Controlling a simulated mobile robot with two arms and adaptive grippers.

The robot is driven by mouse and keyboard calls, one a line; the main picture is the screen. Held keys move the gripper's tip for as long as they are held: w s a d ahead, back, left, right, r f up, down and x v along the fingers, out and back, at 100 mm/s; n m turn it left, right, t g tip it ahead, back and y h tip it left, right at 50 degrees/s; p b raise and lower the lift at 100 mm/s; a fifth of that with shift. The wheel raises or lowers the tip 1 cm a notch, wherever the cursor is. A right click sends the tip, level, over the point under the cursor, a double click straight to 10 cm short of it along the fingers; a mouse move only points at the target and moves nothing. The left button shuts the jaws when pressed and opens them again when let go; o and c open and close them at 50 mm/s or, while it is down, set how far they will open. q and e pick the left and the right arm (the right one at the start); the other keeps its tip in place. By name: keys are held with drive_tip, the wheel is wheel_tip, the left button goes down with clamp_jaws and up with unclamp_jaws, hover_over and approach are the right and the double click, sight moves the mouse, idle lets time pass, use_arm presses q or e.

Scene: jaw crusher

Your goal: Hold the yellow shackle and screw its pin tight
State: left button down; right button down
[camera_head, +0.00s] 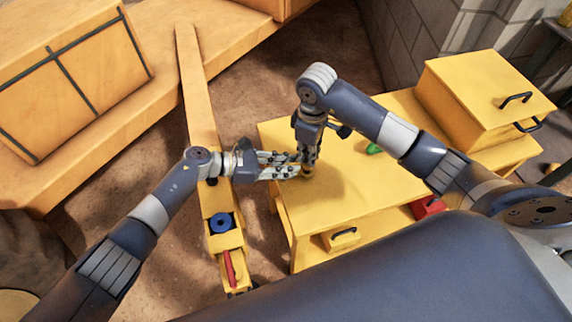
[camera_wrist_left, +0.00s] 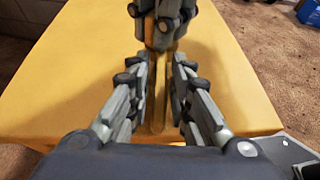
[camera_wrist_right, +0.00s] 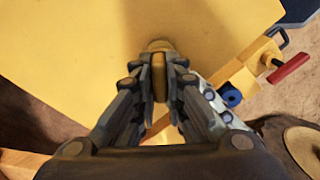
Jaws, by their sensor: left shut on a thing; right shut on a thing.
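The yellow shackle (camera_wrist_left: 158,108) shows in the left wrist view as a narrow yellow piece between the fingers of my left gripper (camera_wrist_left: 158,82), which is shut on it. My right gripper (camera_head: 307,165) points down from above and is shut on the pin at the upper end of the shackle. In the right wrist view an orange-yellow piece (camera_wrist_right: 159,82) sits between the right fingers, with a rounded yellow end beyond. In the head view my left gripper (camera_head: 296,170) reaches in from the left, close against the right fingertips. The fingers hide most of shackle and pin, including the thread.
A green object (camera_head: 374,149) lies near the right arm. A yellow box (camera_head: 475,95) with black handles stands at the right. A blue round part (camera_head: 221,223) and red handle (camera_head: 230,267) are at lower left.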

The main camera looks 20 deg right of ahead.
drive_tip(key=shift+s+f+m, duration=0.15)
drive_tip(key=shift+f+m, duration=0.1)
drive_tip(key=shift+m, duration=0.15)
drive_tip(key=c, duration=1.6)
unclamp_jaws()
drive_tip(key=shift+o, duration=0.2)
drive_tip(key=shift+r, duration=0.15)
